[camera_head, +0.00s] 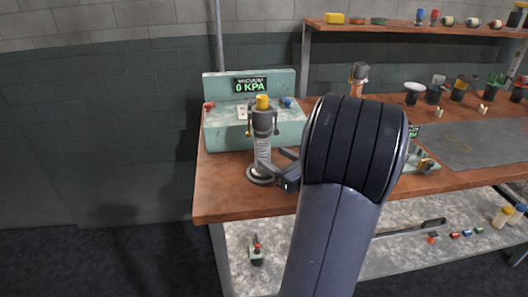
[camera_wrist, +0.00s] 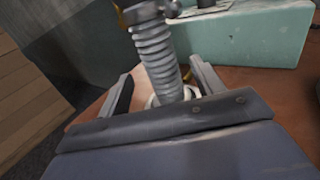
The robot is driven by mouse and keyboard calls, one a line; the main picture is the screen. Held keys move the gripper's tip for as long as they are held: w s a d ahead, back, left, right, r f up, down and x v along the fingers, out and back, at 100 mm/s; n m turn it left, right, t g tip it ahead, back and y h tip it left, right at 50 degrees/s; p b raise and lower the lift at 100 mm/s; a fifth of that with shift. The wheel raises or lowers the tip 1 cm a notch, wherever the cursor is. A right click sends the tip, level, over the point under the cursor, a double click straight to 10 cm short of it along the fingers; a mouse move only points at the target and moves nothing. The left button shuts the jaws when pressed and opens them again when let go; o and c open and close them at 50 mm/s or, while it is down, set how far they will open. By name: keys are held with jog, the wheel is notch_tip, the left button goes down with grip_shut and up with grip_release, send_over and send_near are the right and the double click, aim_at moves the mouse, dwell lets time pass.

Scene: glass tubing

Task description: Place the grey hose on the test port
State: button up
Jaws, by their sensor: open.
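The grey ribbed hose (camera_head: 263,150) stands upright near the table's left front, below a dark metal fitting (camera_head: 263,122) with a yellow cap. A round base (camera_head: 260,176) is at its foot. In the wrist view the hose (camera_wrist: 157,55) rises between my two fingers. My gripper (camera_head: 277,165) is low beside the hose, with its jaws open; it also shows in the wrist view (camera_wrist: 163,92). I cannot tell whether either finger touches the hose. I cannot tell for sure which part is the test port.
A green box (camera_head: 225,132) with a display (camera_head: 252,85) reading vacuum 0 KPA stands behind the hose. A second green unit (camera_head: 430,164) is partly hidden by my arm. Several small parts stand at the right. A shelf (camera_head: 420,31) runs above the table (camera_head: 235,205).

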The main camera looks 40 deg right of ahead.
jog(key=shift+s, duration=2.35)
jog(key=shift+c, duration=0.5)
